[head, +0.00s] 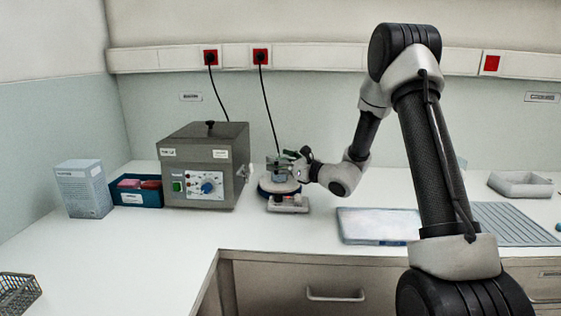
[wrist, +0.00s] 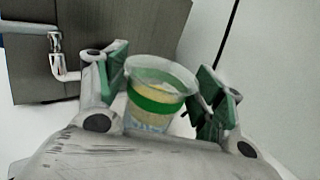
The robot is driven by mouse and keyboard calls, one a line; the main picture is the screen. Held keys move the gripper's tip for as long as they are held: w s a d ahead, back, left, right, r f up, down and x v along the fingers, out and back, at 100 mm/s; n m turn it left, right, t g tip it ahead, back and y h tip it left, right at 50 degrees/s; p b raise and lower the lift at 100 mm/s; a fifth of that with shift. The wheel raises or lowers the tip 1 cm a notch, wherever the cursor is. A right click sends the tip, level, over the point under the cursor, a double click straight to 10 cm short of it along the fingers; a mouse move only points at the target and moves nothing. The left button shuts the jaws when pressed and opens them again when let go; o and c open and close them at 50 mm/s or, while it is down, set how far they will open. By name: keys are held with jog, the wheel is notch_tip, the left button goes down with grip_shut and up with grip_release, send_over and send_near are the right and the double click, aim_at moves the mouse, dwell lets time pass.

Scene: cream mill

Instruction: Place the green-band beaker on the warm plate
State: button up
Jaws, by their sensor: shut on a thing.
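The green-band beaker (wrist: 157,98) is clear, with a green band and pale yellow contents, and sits upright between my gripper's green-padded fingers (wrist: 163,84) in the wrist view. My gripper (head: 284,160) is shut on it and reaches in from the right in the head view. There the beaker (head: 279,174) is small and partly covered by the fingers. The warm plate (head: 279,188) is a round plate with a dark blue rim and a pale control box in front. The beaker is right over its top; I cannot tell whether they touch.
A grey heating box (head: 203,165) with knobs stands close left of the plate; its side tap (wrist: 60,55) shows in the wrist view. A blue bin (head: 137,191) and a carton (head: 83,189) stand farther left. A flat tray (head: 377,225) lies to the right.

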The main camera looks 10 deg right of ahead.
jog(key=o, duration=1.1)
jog(key=shift+r, duration=0.1)
jog(key=v, duration=1.2)
jog(key=s+a+r+n+g+y, duration=0.35)
jog(key=s+a+n+g, duration=0.25)
jog(key=s+a+n, duration=0.3)
jog(key=s+d+r+n+g+h, duration=0.1)
jog(key=s+n+g+h, duration=0.5)
jog(key=s, duration=1.1)
jog(key=s+d+r+n+t+h, duration=0.1)
jog(key=s+d+r+n+h, duration=0.1)
jog(key=s+d+n+h, duration=0.2)
jog(key=s+d+r+n+h, duration=0.2)
jog(key=s+d+n+h, duration=0.2)
jog(key=d+n, duration=0.5)
jog(key=d, duration=0.3)
jog(key=shift+s+r+n+t, duration=0.2)
jog(key=shift+r+n+t, duration=0.2)
